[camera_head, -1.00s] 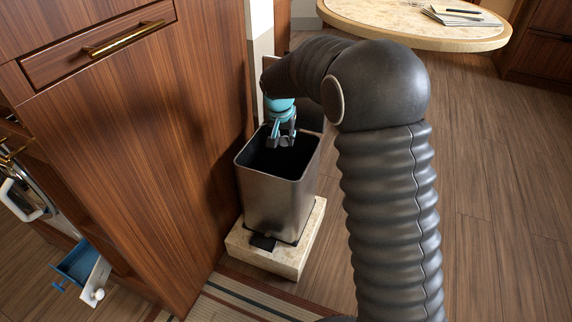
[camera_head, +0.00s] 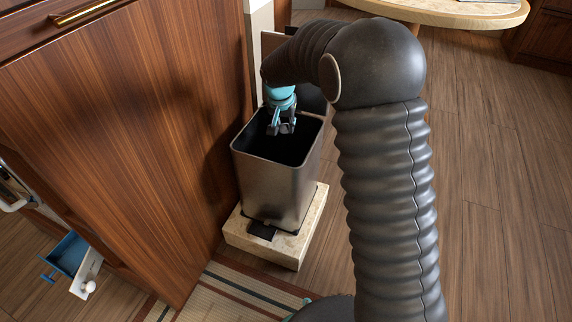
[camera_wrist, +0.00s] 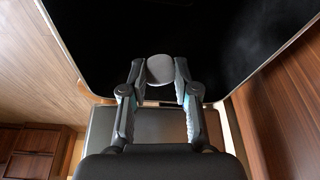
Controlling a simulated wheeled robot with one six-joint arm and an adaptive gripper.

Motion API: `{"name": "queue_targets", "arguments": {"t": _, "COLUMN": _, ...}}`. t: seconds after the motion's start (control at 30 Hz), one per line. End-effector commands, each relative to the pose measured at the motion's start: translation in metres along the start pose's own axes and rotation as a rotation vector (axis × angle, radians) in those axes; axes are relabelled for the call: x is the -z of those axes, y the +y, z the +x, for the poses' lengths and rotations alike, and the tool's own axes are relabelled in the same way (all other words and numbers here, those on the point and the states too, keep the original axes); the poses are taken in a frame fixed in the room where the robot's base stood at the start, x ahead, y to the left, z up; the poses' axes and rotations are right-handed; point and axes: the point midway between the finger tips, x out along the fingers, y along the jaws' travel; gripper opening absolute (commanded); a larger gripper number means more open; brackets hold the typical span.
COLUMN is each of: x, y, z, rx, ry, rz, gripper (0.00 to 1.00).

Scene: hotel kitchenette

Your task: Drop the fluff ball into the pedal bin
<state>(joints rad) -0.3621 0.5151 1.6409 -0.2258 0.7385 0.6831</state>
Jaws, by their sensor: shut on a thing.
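The pedal bin (camera_head: 270,190) is a brushed-metal, square bin standing open on a pale stone block, with a black inside and a black pedal (camera_head: 263,231) at its foot. My gripper (camera_head: 283,129) reaches over the bin's mouth from above. In the wrist view, my gripper (camera_wrist: 160,72) is shut on the fluff ball (camera_wrist: 160,69), a small grey rounded thing between the fingertips. The dark opening of the bin and its metal rim (camera_wrist: 70,55) lie around and beyond it. In the head view the ball is too small to tell from the fingers.
A tall wooden cabinet (camera_head: 130,130) stands close on the left of the bin. A blue drawer (camera_head: 72,254) is open at the lower left. A striped mat (camera_head: 240,292) lies in front. A round table (camera_head: 460,12) stands at the back. The floor on the right is clear.

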Motion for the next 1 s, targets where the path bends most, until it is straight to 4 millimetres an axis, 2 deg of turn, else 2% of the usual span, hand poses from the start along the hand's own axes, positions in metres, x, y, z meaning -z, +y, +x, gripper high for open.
{"name": "queue_targets", "arguments": {"t": 0.3, "x": -0.001, "y": 0.001, "z": 0.003, "rx": 0.000, "ry": 0.000, "rz": 0.001, "gripper": 0.17}}
{"name": "queue_targets", "arguments": {"t": 0.33, "x": -0.001, "y": 0.001, "z": 0.003, "rx": 0.000, "ry": 0.000, "rz": 0.001, "gripper": 0.37}}
{"name": "queue_targets", "arguments": {"t": 0.4, "x": -0.001, "y": 0.001, "z": 0.003, "rx": 0.000, "ry": 0.000, "rz": 0.001, "gripper": 0.55}}
{"name": "queue_targets", "arguments": {"t": 0.43, "x": -0.001, "y": 0.001, "z": 0.003, "rx": 0.000, "ry": 0.000, "rz": 0.001, "gripper": 0.59}}
{"name": "queue_targets", "arguments": {"t": 0.77, "x": -0.001, "y": 0.001, "z": 0.001, "rx": 0.000, "ry": 0.001, "rz": 0.001, "gripper": 0.59}}
{"name": "queue_targets", "arguments": {"t": 0.87, "x": 0.000, "y": 0.000, "z": -0.006, "rx": 0.001, "ry": 0.002, "rz": 0.001, "gripper": 0.59}}
{"name": "queue_targets", "arguments": {"t": 1.0, "x": 0.000, "y": 0.000, "z": -0.029, "rx": 0.002, "ry": 0.004, "rz": 0.001, "gripper": 0.59}}
